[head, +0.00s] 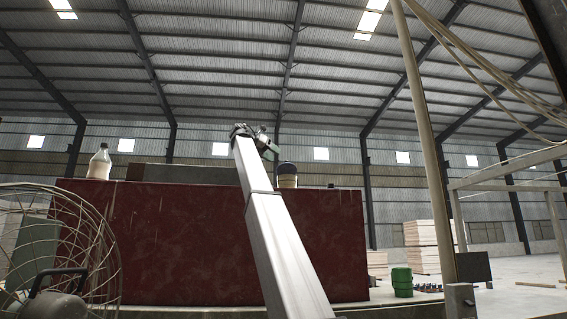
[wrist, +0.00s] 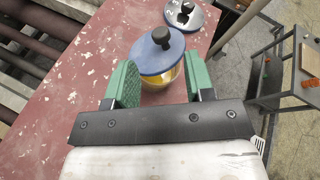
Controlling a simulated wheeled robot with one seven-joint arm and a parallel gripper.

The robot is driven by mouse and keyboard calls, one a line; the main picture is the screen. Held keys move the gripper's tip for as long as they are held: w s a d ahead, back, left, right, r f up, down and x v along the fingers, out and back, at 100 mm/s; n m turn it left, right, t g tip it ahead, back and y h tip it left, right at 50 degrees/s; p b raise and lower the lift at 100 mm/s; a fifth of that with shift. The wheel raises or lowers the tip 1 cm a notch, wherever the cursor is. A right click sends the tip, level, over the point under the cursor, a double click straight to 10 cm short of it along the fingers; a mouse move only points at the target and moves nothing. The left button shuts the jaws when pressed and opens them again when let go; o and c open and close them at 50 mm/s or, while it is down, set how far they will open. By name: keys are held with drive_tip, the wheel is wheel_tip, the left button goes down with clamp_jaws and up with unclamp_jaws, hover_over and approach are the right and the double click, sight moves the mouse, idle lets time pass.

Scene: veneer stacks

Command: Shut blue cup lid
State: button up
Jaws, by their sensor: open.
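The cup (wrist: 165,80) is clear with something yellow inside. It wears a round blue lid (wrist: 150,62) with a black knob (wrist: 161,36) on top, and I cannot tell whether the lid is fully seated. In the head view the cup (head: 287,182) stands on the red block, under a dark lid (head: 287,167). My gripper (wrist: 158,80) is open, its green fingers apart on either side of the cup's near side in the wrist view, with nothing gripped. In the head view my gripper (head: 268,148) is above and left of the cup.
A grey lid-like disc (wrist: 185,15) with a black knob lies beyond the cup. A bottle (head: 99,163) stands at the left on the red block (head: 160,240). Metal frames (wrist: 285,70) stand right of the red surface. A wire fan (head: 60,245) is at the lower left.

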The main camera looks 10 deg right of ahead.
sight(284, 167)
drive_tip(key=x, duration=0.6)
drive_tip(key=shift+d, duration=0.1)
clamp_jaws()
